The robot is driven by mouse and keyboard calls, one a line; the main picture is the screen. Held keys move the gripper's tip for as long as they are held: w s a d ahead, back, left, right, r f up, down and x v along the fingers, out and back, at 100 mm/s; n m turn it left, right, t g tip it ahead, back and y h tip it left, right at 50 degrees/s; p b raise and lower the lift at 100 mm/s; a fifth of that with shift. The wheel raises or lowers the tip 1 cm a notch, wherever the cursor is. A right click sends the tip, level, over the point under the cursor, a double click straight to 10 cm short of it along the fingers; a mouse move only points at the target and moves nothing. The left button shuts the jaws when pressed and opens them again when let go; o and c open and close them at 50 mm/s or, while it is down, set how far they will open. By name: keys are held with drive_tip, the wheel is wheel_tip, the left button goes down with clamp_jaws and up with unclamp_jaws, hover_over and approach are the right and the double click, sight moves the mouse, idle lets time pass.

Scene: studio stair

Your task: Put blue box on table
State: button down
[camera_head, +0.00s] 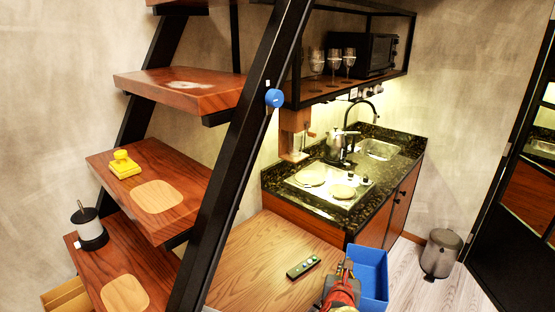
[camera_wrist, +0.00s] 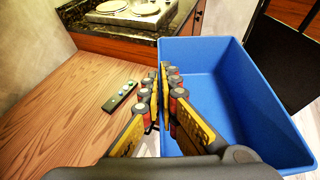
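The blue box (camera_head: 373,277) is an open, empty bin at the right edge of the wooden table (camera_head: 262,262) in the head view. It fills the right half of the wrist view (camera_wrist: 225,85). My gripper (camera_head: 346,268) is at the box's left side. In the wrist view, my gripper's fingertips (camera_wrist: 165,70) are close together on either side of the box's left wall, shut on it. The box's underside is hidden, so I cannot tell what is beneath it. The table also shows in the wrist view (camera_wrist: 65,115).
A remote control (camera_head: 303,267) lies on the table near its right edge; the rest of the tabletop is clear. A counter (camera_head: 300,205) with hotplates stands behind. A black stair beam (camera_head: 245,150) rises at the table's left. A bin (camera_head: 441,254) stands on the floor at right.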

drive_tip(key=shift+w, duration=0.1)
drive_tip(key=w+a+f+n+y+b, duration=0.1)
drive_tip(key=w+a+f+y+b, duration=0.25)
drive_tip(key=a, duration=0.85)
drive_tip(key=w+a+f+n+b, duration=0.2)
drive_tip(key=w+a+f+b, duration=0.3)
drive_tip(key=a, duration=0.6)
drive_tip(key=w+a+f+n+y+b, duration=0.15)
drive_tip(key=a+f, duration=0.45)
drive_tip(key=a, duration=0.6)
drive_tip(key=shift+t, duration=0.4)
drive_tip(key=f+b, duration=0.1)
drive_tip(key=f, duration=0.2)
drive_tip(key=f+b, duration=0.1)
drive_tip(key=f, duration=0.2)
drive_tip(key=f+b, duration=0.1)
drive_tip(key=f, duration=0.2)
drive_tip(key=shift+d+b, duration=0.25)
drive_tip(key=shift+b, duration=0.1)
drive_tip(key=shift+f, duration=0.25)
drive_tip(key=c, duration=2)
unclamp_jaws()
drive_tip(key=shift+c, duration=0.2)
drive_tip(key=shift+r, duration=0.2)
